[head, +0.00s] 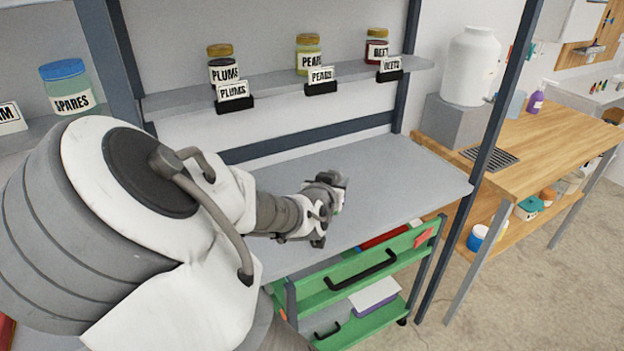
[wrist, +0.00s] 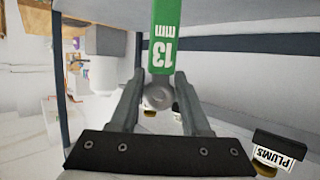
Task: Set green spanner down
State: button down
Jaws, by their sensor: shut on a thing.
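The green spanner (wrist: 164,32), marked "13 mm", is in the wrist view. Its grey ring end lies between the two fingers of my gripper (wrist: 159,84), which is shut on it. The green handle runs away from the fingers to the top edge of the picture. In the head view my gripper (head: 334,192) is over the grey bench top (head: 400,180), near its middle. There the spanner is almost wholly hidden by the gripper. I cannot tell whether the spanner touches the bench.
A shelf (head: 290,84) behind holds labelled jars of plums (head: 221,66), pears (head: 309,54) and beets (head: 376,46). A dark post (head: 492,130) stands at the bench's right corner. A green drawer cart (head: 350,290) is below the front. Bench right of my gripper is clear.

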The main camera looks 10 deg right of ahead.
jog(key=shift+w+a+f+b, duration=0.2)
jog(key=shift+w+a+f, duration=0.1)
jog(key=shift+w+f, duration=0.95)
jog(key=shift+w+a+f+b, duration=0.2)
jog(key=shift+w+a+f, duration=0.15)
jog(key=shift+w+f, duration=0.9)
jog(key=shift+w+a+f+b, duration=0.25)
jog(key=shift+w+f, duration=0.6)
jog(key=shift+f, duration=0.7)
jog(key=shift+f, duration=0.1)
jog(key=shift+f, duration=0.15)
jog(key=shift+c, duration=1.8)
grip_release()
